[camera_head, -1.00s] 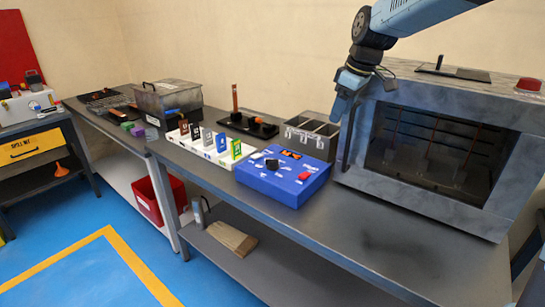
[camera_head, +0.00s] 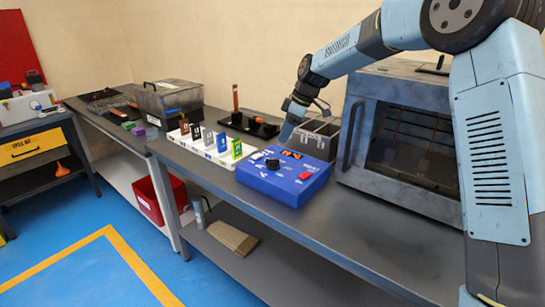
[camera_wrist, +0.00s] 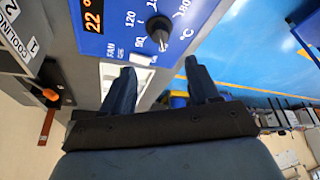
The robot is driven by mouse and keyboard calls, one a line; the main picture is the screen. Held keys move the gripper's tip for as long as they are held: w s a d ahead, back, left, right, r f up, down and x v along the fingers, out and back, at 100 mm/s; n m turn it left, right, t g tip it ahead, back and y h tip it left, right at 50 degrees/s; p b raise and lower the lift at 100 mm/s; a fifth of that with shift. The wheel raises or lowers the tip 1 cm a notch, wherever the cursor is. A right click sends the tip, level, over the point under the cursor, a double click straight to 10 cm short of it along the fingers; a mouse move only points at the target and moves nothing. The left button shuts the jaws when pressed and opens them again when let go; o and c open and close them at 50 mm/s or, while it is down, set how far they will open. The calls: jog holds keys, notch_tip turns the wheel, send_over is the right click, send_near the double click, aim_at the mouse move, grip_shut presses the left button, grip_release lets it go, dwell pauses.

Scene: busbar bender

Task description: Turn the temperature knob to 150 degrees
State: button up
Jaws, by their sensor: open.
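The blue control box (camera_head: 285,185) stands on the grey bench, with a black temperature knob (camera_head: 272,164) on its top panel. In the wrist view the knob (camera_wrist: 159,34) lies just beyond my gripper (camera_wrist: 160,82), between the lines of its two fingers and apart from them. The fingers are spread and empty. A printed scale around the knob shows 90, 120 and 180; the mark near its top is partly unreadable. An orange display (camera_wrist: 93,20) reads 22°. In the head view my gripper (camera_head: 287,135) is above the box's back edge, its fingertips hard to make out.
A red button (camera_head: 306,176) sits on the box's right side. A white rack (camera_head: 212,150) with several coloured cards stands to the left. The bench front is clear.

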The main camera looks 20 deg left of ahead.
aim_at(273, 163)
jog(key=x, duration=1)
jog(key=shift+f, duration=0.3)
